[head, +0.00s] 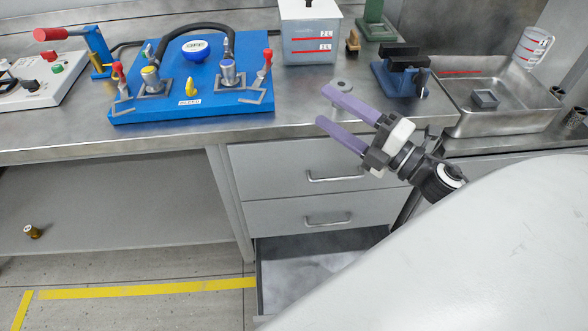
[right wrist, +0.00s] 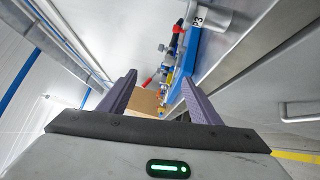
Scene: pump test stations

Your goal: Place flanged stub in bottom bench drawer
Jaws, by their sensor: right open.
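A small grey round piece with a dark centre (head: 344,84), which looks like the flanged stub, sits on the steel bench top near the front edge. My right gripper's upper finger hides part of it. My right gripper (head: 325,105) is open with purple fingers, in front of the bench edge. In the right wrist view, nothing shows between its fingers (right wrist: 158,88). The bottom bench drawer (head: 259,275) is pulled open below two shut drawers. Its visible floor is bare and light grey; my arm hides its right part. My left gripper is out of view.
A blue pump board (head: 150,110) stands left on the bench (head: 300,125). A grey container (head: 310,45), a blue clamp block (head: 385,80) and a steel tray (head: 480,125) stand behind and right. A brass fitting (head: 32,231) lies on the lower shelf. Open air lies before the drawers.

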